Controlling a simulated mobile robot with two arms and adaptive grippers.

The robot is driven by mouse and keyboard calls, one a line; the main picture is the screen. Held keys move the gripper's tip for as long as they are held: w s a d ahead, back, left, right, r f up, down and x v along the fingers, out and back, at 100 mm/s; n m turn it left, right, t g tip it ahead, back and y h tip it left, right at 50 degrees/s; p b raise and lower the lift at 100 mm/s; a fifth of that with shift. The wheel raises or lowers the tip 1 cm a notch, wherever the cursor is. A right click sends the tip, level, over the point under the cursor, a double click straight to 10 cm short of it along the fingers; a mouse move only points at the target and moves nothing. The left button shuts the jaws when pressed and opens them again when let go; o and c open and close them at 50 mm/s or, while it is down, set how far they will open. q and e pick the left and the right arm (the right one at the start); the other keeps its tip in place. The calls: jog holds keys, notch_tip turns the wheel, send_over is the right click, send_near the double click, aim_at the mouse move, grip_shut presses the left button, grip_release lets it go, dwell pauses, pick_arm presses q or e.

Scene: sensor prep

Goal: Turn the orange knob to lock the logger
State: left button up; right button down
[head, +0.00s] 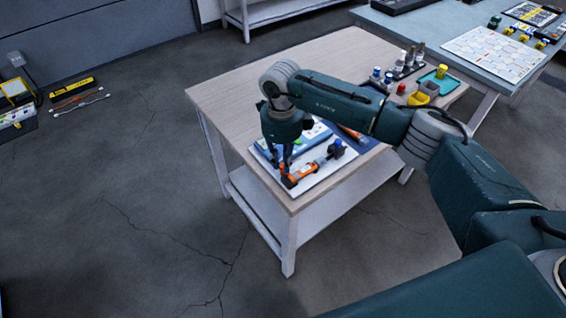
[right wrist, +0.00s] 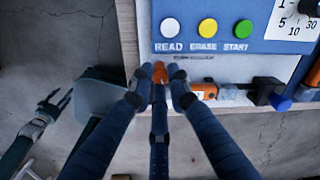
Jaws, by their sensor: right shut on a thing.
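The orange knob (right wrist: 160,72) sits between the fingertips of my right gripper (right wrist: 160,88), in the right wrist view. The fingers are shut on it and cover part of it. In the head view my right gripper (head: 284,170) points down at the orange logger (head: 300,174) near the table's front corner. The logger's orange body also shows in the right wrist view (right wrist: 206,91), just right of the fingers, with blue and black parts beyond it.
A blue panel (right wrist: 240,44) with READ, ERASE and START buttons and a dial lies behind the logger on the wooden table (head: 235,98). A white mat (head: 318,180) lies under it. Bottles and yellow bins (head: 424,92) stand at the table's far right. The table's left part is clear.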

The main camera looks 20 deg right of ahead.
aim_at(281, 166)
jog(key=shift+w+a+r+m+b, duration=0.1)
jog(key=shift+m+b, duration=0.1)
jog(key=shift+m, duration=0.75)
jog(key=shift+w+r+m+b, duration=0.1)
jog(key=shift+m+b, duration=0.1)
jog(key=shift+m, duration=0.75)
jog(key=c, duration=1.6)
grip_release()
jog(key=shift+s+f, duration=0.1)
jog(key=shift+c, duration=0.2)
notch_tip(281, 166, up, 12)
jog(key=shift+a, duration=0.15)
jog(key=shift+s, duration=0.1)
